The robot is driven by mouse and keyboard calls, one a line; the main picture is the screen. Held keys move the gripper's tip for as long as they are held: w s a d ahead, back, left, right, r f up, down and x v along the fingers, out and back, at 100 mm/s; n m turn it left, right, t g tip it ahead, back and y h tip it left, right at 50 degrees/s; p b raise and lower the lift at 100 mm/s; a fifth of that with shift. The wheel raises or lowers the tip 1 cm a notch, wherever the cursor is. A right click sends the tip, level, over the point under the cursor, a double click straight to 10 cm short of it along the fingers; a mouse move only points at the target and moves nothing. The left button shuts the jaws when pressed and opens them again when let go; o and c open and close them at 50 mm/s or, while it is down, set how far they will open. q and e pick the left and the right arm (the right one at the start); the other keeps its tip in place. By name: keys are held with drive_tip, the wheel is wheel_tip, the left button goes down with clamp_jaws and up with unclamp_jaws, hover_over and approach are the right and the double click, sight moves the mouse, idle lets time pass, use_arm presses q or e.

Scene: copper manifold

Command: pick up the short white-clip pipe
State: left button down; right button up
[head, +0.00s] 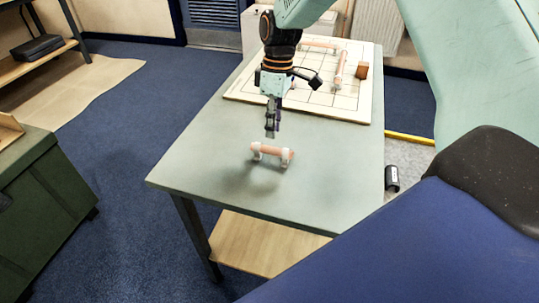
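The short copper pipe with white clips (271,151) lies on the grey-green table, near its front half. A white clip sits near each of its ends. My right gripper (271,132) points down just above and behind the pipe in the picture, apparently apart from it. Its fingers look narrow from this angle, so I cannot tell whether they are open or shut. Nothing shows between them. My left gripper is not in view.
The table (210,170) is clear around the pipe. A dark cylinder (391,178) lies beyond the table's right edge. A green box (45,215) stands at left.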

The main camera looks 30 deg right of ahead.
sight(272, 150)
drive_tip(key=shift+s+a+f, duration=0.2)
drive_tip(key=shift+s+a, duration=0.05)
drive_tip(key=shift+s, duration=0.05)
drive_tip(key=f, duration=0.4)
drive_tip(key=shift+w+a, duration=0.15)
drive_tip(key=shift+w, duration=0.25)
drive_tip(key=shift+s+a+f+b, duration=0.3)
drive_tip(key=shift+s+f, duration=0.2)
drive_tip(key=shift+f, duration=0.15)
drive_tip(key=shift+s+a+f+b, duration=0.15)
drive_tip(key=shift+s+f+b, duration=0.1)
drive_tip(key=shift+s+f, duration=0.3)
drive_tip(key=shift+w+d+f, duration=0.1)
drive_tip(key=shift+w+f, duration=0.5)
drive_tip(key=shift+w, duration=0.05)
drive_tip(key=shift+s+r, duration=0.3)
drive_tip(key=shift+s, duration=0.05)
drive_tip(key=c, duration=0.4)
clamp_jaws()
drive_tip(key=shift+w+f, duration=0.15)
drive_tip(key=shift+w, duration=0.1)
